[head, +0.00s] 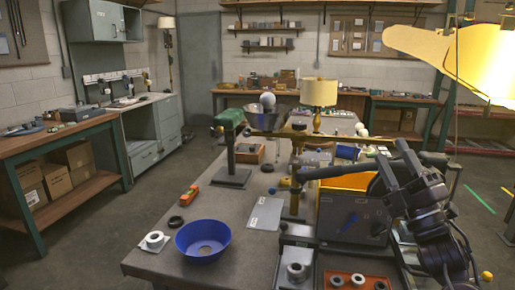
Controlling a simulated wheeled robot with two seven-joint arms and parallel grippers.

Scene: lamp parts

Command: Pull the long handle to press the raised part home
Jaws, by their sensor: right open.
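A long dark handle (336,171) runs nearly level from a brass-coloured upright (295,195) toward the right, in the right middle of the head view. My right gripper (383,166) is at the handle's right end and is open. I cannot tell whether its fingers are around the handle or beside it. My dark right arm hides what lies behind it. Which part is the raised one I cannot make out. My left gripper is not in view.
A blue bowl (203,240), a white ring (155,240) and a red-orange level (189,195) are on the table's left. A grey box with a yellow bin (350,182) stands close to my right arm. A red tray (345,281) holds rings in front.

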